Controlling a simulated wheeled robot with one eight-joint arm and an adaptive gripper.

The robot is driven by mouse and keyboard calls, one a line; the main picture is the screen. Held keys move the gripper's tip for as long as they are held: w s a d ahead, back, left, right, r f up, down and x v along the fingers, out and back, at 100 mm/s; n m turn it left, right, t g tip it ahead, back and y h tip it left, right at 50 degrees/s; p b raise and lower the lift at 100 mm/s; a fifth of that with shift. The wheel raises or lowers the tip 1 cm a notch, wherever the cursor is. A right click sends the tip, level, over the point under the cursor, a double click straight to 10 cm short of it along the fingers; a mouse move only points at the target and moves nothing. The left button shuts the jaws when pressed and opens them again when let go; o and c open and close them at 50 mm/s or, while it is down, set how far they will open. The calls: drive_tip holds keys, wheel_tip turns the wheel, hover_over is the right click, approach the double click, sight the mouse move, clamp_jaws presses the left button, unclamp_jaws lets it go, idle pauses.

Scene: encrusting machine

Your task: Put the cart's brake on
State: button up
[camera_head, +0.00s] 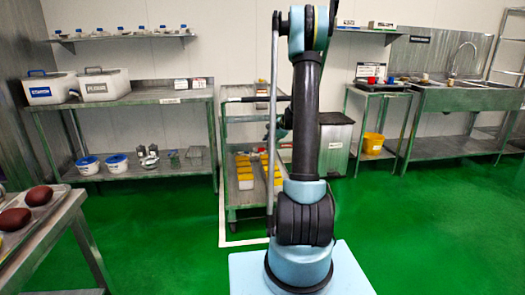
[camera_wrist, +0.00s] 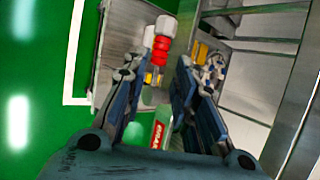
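The cart (camera_head: 229,136) is a grey-green metal trolley with shelves. It stands at the back wall in the head view, left of and partly behind my arm. Yellow-and-white boxes sit on its lower shelf. I cannot make out a brake, and its right side is hidden by my arm. My gripper (camera_wrist: 168,78) shows in the wrist view with its two dark fingers spread apart. No object is clearly held between them. Beyond the fingers is a red-and-white object (camera_wrist: 160,45), in front of a grey metal surface; I cannot tell what it is.
A steel table (camera_head: 165,97) stands left of the cart, and a grey lidded bin (camera_head: 335,143) stands to its right. A sink counter (camera_head: 455,100) is farther right. A tray table with brown rounds (camera_head: 40,196) is at near left. Green floor is open at front right.

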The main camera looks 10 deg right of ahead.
sight(262, 149)
drive_tip(key=shift+x, duration=3.3)
